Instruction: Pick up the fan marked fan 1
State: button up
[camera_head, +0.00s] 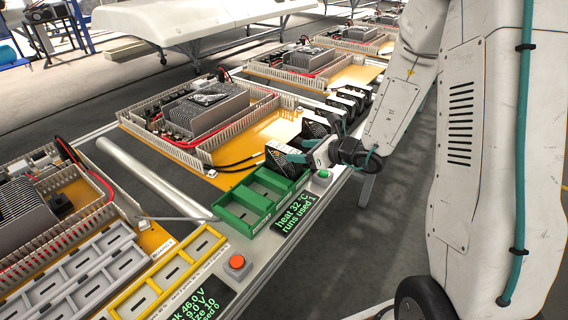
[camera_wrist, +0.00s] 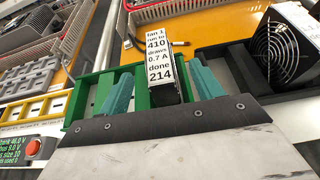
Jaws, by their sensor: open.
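The fan marked fan 1 (camera_wrist: 160,60) is a dark block with a white label on the side facing me. The label reads run to 410, draws 0.7 A, done 214. In the wrist view it lies between the two teal fingertips of my gripper (camera_wrist: 159,88), with gaps at both sides. In the head view the fan (camera_head: 284,160) is at the right end of the green tray (camera_head: 238,222), and my open gripper (camera_head: 322,155) is close on its right. I cannot tell whether the fan sits in the tray.
More dark fans (camera_head: 314,126) stand in a row behind; one (camera_wrist: 278,55) is close right of my gripper in the wrist view. A display reading heat 32 °C (camera_head: 296,212) and a green button (camera_head: 323,173) are at the front edge. An orange button (camera_head: 237,262) is left.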

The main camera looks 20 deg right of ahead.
aim_at(290, 150)
jog(key=x, duration=0.7)
grip_shut()
